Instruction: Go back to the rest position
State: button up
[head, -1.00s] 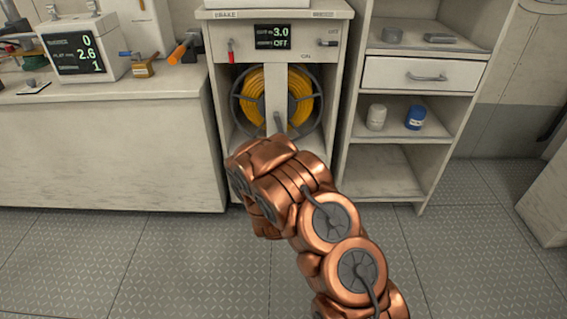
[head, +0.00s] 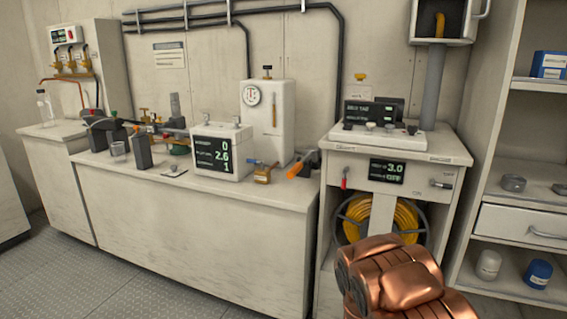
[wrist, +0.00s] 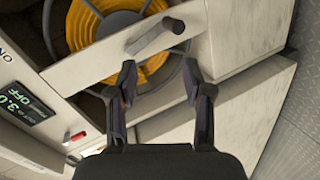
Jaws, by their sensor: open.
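My gripper (wrist: 160,85) shows in the wrist view with its two dark fingers apart and nothing between them. It is in front of the hose reel cabinet, close to a dark crank handle (wrist: 155,37) on a pale bar; I cannot tell the exact gap. In the head view my copper arm rises at the bottom right and covers the lower part of the reel; the fingers are hidden there. The yellow hose (head: 403,216) is wound on the reel behind the bar.
The reel cabinet (head: 325,262) has a small display (head: 387,172) and a red lever (head: 344,178). A shelf unit (head: 508,226) with a white jar (head: 487,265) and a blue jar (head: 538,272) stands at right. A long workbench (head: 200,230) with instruments stands at left. The floor (head: 85,285) before it is clear.

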jog(key=s+a+r+m+g+y+p, duration=0.2)
jog(key=s+a+r+m+g+p, duration=0.25)
jog(key=s+r, duration=0.45)
jog(key=s+a+r+m+g+y+p, duration=0.25)
jog(key=s+a+r+p, duration=0.25)
jog(key=s+r+p, duration=0.5)
jog(key=s+a+r+m+g+p, duration=0.1)
jog(key=s+r+g+p, duration=0.3)
jog(key=s+r, duration=0.7)
jog(key=s+a+r+m+g+y+p, duration=0.1)
jog(key=s+r+p, duration=0.4)
jog(key=s+r, duration=0.6)
jog(key=s+m+g, duration=0.1)
jog(key=s+g, duration=0.1)
jog(key=s, duration=0.6)
jog(key=shift+a+g, duration=0.2)
jog(key=shift+g, duration=0.2)
jog(key=shift+s, duration=0.1)
jog(key=shift+c, duration=0.4)
